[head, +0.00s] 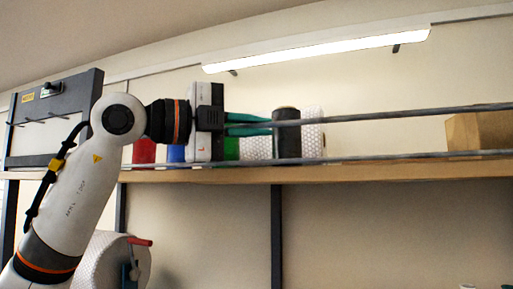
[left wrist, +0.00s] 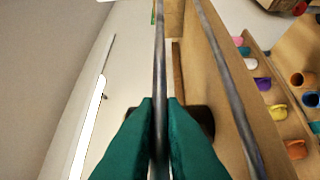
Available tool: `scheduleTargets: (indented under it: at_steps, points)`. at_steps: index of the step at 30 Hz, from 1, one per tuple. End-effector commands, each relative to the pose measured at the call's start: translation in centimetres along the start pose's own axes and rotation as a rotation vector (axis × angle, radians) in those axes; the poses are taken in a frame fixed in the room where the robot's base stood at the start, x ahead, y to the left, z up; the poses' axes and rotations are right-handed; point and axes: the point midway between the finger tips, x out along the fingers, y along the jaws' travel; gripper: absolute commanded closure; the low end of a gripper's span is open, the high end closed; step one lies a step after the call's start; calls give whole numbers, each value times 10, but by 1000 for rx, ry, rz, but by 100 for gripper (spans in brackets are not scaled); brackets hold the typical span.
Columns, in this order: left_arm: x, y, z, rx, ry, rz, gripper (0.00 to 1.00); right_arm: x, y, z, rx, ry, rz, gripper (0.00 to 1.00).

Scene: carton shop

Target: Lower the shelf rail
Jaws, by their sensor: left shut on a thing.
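The shelf rail is a long thin grey bar (head: 400,114) that runs above the wooden shelf, its right end higher in the head view. My left gripper (head: 268,125) has teal fingers and is shut on this bar. In the left wrist view the bar (left wrist: 160,55) passes between the two fingers (left wrist: 160,104). A second grey bar (head: 400,157) runs lower, along the shelf's front edge, apart from the fingers; it also shows in the left wrist view (left wrist: 228,80). My right gripper is in neither view.
The wooden shelf (head: 400,172) carries a dark roll (head: 287,135), a white bubble-wrap roll (head: 313,138) and a cardboard box (head: 480,132). Red (head: 144,152) and blue (head: 175,153) items stand behind my arm. A lamp (head: 320,50) hangs above. Mugs (left wrist: 278,111) show below right.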

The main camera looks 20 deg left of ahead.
Motion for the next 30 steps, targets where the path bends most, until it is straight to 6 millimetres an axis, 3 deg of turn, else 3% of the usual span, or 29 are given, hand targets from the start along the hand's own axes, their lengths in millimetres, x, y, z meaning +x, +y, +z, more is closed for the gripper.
scheduleTargets:
  at_steps: [1, 3, 15, 24, 30]
  points:
    - [-2, -12, 3, 31, -1, 30, 100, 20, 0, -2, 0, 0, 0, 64]
    - [-4, -14, 6, 77, -3, 77, 100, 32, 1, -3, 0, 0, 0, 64]
    - [-18, -23, 19, 344, -2, 345, 100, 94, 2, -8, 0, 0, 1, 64]
    - [-25, -32, 26, 543, -2, 547, 100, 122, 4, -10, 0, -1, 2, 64]
    - [-29, -38, 30, 671, -3, 679, 100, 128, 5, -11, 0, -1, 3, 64]
